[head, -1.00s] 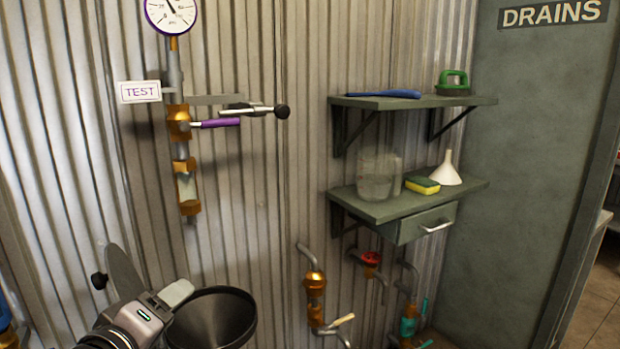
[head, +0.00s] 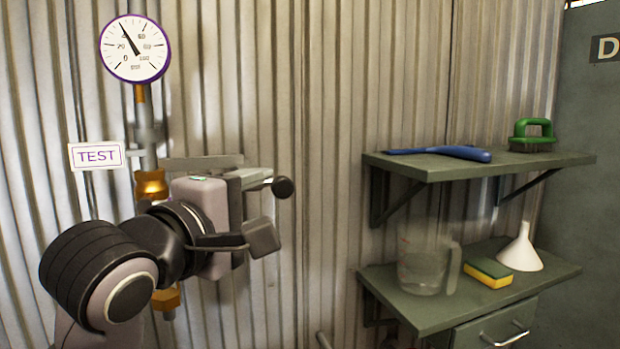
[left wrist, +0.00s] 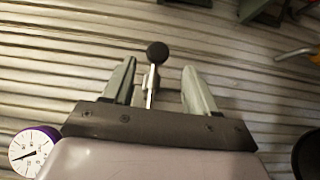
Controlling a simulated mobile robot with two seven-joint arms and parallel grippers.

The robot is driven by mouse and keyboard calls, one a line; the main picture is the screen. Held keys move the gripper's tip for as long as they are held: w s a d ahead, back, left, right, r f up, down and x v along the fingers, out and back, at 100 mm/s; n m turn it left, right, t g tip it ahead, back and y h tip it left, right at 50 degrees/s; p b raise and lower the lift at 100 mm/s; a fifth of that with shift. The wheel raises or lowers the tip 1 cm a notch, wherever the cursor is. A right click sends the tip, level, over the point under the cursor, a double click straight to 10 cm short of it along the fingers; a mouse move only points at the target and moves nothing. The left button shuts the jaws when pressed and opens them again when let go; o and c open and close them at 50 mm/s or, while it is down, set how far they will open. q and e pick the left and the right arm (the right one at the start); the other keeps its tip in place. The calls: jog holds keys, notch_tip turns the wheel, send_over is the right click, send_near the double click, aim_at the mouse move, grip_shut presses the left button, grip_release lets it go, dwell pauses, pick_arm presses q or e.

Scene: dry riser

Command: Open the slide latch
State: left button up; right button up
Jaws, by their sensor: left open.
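The slide latch shows in the head view as a thin metal rod with a black ball knob (head: 283,187), sticking out to the right beside the pipe. My left gripper (head: 262,208) is in front of it and hides most of the rod. In the left wrist view the black knob (left wrist: 157,52) and its rod lie between the two spread fingers of the left gripper (left wrist: 158,76). The fingers look apart from the rod, nearer on the left side. The purple lever by the latch is hidden. My right gripper is out of view.
A dial gauge (head: 135,48) tops the pipe, with a TEST sign (head: 96,156) below. A flat grey plate (head: 200,163) sits just above my gripper. At right, an upper shelf (head: 430,171) and lower shelf (head: 425,311) hold several items. The wall between is clear.

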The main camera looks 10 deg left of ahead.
aim_at(279, 189)
pick_arm(q)
jog(key=shift+w+d+r, duration=0.1)
jog(key=shift+w+r, duration=0.05)
jog(key=shift+w, duration=0.3)
jog(key=shift+w+d+p, duration=0.15)
jog(key=shift+w+d, duration=0.05)
jog(key=shift+w, duration=0.75)
jog(key=shift+w+d+p, duration=0.15)
jog(key=shift+w, duration=0.85)
jog(key=shift+w+d+p, duration=0.15)
jog(key=shift+w+d, duration=0.05)
jog(key=shift+w, duration=0.75)
